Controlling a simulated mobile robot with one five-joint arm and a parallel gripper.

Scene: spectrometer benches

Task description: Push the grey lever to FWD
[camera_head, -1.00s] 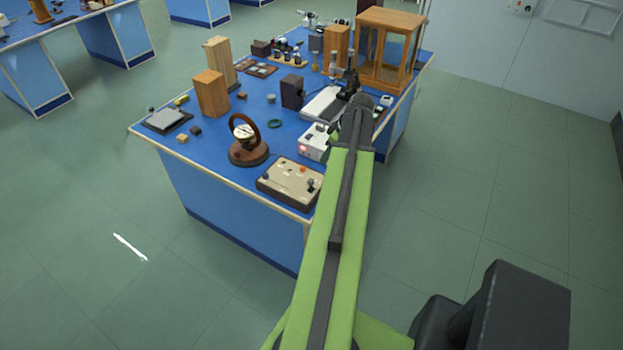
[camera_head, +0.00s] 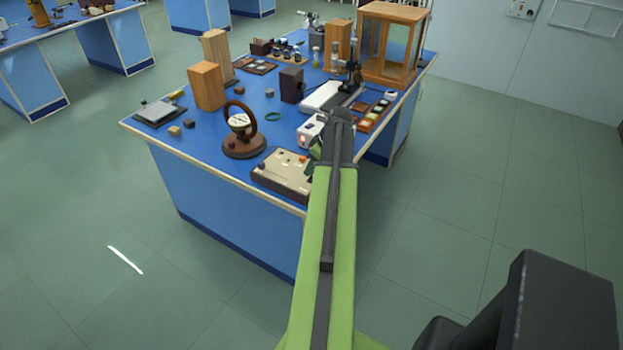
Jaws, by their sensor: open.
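The beige control box (camera_head: 270,180) lies on the blue bench top near its front edge, just left of my arm. An orange-red knob stands near its back right, and small fittings show on its top. My arm covers its right end, and I cannot make out the grey lever or any FWD mark. My green and black arm reaches forward over the bench's right side. A bit of green shows past its left edge, behind the box.
A round gauge on a dark wooden stand (camera_head: 243,146) stands left of the box. A white instrument (camera_head: 308,133) with a red light is behind it. Wooden blocks and a glazed wooden case (camera_head: 391,45) stand farther back. The floor right of the bench is clear.

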